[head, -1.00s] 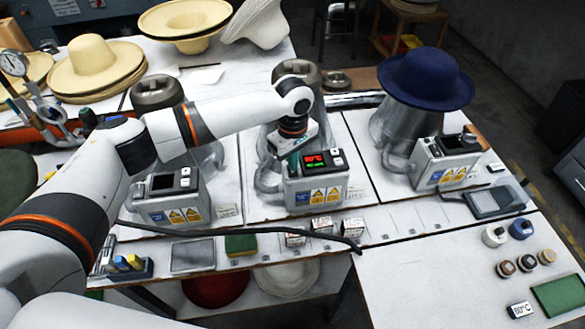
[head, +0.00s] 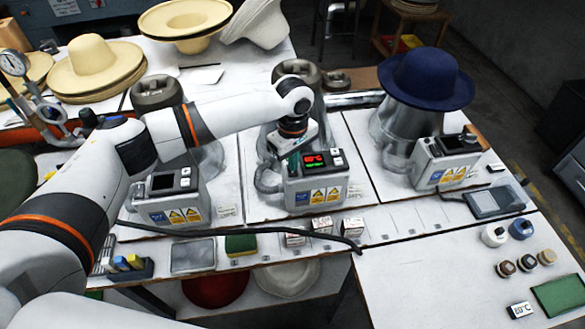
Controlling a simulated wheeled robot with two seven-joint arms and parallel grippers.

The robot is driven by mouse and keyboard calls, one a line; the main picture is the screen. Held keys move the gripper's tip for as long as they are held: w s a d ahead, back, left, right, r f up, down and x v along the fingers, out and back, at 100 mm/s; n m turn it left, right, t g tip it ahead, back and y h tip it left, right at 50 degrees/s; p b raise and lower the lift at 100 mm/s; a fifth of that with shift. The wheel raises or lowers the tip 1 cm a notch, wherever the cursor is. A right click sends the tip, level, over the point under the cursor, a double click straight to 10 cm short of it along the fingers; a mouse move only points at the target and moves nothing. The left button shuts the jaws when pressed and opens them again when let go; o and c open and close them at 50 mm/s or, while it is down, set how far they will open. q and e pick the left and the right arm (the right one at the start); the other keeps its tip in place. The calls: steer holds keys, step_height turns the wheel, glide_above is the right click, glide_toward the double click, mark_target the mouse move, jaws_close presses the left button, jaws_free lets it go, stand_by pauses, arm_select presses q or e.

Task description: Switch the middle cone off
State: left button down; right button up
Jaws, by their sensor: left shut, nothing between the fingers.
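The middle cone (head: 298,73) is grey metal and stands partly behind my left arm. Its control box (head: 316,190) has a lit display (head: 314,161) with red and green digits, and buttons (head: 337,158) to the right of the display. My left gripper (head: 289,152) points down behind the box's upper left edge. Its fingertips are mostly hidden, and I cannot tell if they touch the box. It is shut and empty. The left control box (head: 177,197) and right control box (head: 446,163) have dark displays. My right gripper is not in view.
A blue hat (head: 426,78) sits on the right cone (head: 397,122). A black cable (head: 240,230) runs across the bench front. Small boxes (head: 322,225) stand before the middle control box. Straw hats (head: 97,68) lie at the back left. The front right table has free room.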

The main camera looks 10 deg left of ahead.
arm_select(q)
steer(key=shift+s+f, duration=0.15)
steer(key=shift+f, duration=0.9)
stand_by(0.7)
steer(key=shift+r+p, duration=0.85)
steer(key=shift+p, duration=0.15)
step_height(320, 180, up, 5)
steer(key=p, duration=0.6)
steer(key=shift+r+p, duration=0.2)
steer(key=shift+p, duration=0.1)
